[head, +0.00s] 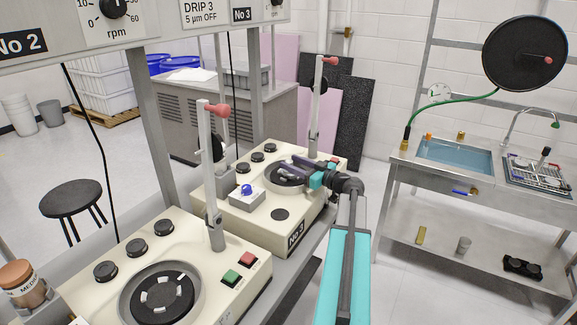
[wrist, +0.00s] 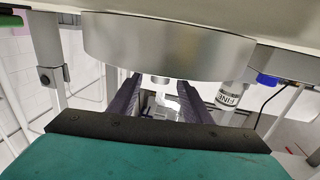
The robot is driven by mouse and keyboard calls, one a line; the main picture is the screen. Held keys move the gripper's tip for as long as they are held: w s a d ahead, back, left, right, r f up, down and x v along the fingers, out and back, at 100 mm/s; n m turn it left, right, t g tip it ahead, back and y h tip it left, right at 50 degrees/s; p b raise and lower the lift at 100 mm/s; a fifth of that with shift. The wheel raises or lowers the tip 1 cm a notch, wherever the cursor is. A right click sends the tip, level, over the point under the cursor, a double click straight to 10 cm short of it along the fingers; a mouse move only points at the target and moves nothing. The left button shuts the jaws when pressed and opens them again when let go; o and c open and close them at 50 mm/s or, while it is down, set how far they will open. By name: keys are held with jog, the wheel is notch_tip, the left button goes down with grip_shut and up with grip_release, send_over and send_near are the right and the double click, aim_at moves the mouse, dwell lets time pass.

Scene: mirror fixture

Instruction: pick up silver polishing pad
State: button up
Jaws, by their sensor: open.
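My gripper (head: 290,167) reaches over the dark round plate of the machine marked No 3 (head: 294,239), with its dark purple fingers apart. In the wrist view my gripper (wrist: 159,84) is open, its fingers on either side of small pale and silvery shapes (wrist: 166,102). I cannot tell whether one of these is the silver polishing pad, and nothing is visibly gripped. A wide silver drum-like rim (wrist: 155,48) fills the top of that view, close to the fingers. In the head view the fingers hide part of the plate.
A pale box with a blue knob (head: 247,189) sits left of the fingers. Upright posts with red knobs (head: 330,60) rise from both machines. The nearer machine (head: 190,262) carries a dark plate with pale pieces. A bottle labelled FINE (wrist: 231,95) shows right of the fingers.

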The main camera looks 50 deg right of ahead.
jog(key=shift+w+a, duration=0.1)
jog(key=shift+w, duration=1)
grip_shut()
